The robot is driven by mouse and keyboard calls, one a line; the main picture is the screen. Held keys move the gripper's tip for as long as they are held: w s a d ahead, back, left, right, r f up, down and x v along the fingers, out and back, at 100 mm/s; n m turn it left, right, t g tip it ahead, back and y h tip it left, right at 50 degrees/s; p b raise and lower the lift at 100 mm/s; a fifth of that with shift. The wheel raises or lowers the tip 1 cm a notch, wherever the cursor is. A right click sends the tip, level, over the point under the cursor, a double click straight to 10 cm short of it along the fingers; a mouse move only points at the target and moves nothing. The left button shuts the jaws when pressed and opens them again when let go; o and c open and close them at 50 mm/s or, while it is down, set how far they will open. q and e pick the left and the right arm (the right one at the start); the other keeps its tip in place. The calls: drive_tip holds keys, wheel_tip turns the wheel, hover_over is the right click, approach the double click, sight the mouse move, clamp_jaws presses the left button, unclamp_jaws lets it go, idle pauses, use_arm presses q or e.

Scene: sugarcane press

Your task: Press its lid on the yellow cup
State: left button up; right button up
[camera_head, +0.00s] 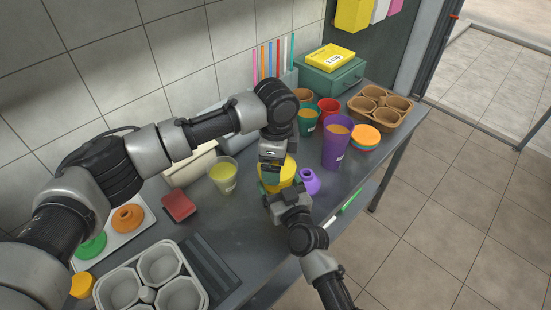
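A yellow round thing, which looks like the yellow cup (287,174), stands near the middle of the table, largely hidden by my grippers. My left gripper (271,172) points down over its left side. My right gripper (282,190) reaches it from the front, close against or touching it. The finger openings of both are hidden or too small to tell. A yellow lid (82,286) lies at the lower left beside the tray. Whether another lid is at the cup cannot be seen.
A purple lid (310,182) lies just right of the yellow cup. A tall purple cup (336,147) stands behind it. A clear cup with yellow juice (223,176) and a dark red block (179,206) are to the left. A grey cup holder (150,278) is in front.

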use_arm(q)
drive_tip(key=shift+f, duration=0.6)
use_arm(e)
drive_tip(key=shift+f, duration=0.1)
use_arm(q)
drive_tip(key=o, duration=0.5)
wheel_tip(320, 180, up, 12)
drive_tip(key=shift+f, duration=0.1)
use_arm(e)
drive_tip(key=o, duration=1.2)
drive_tip(key=shift+c, duration=0.2)
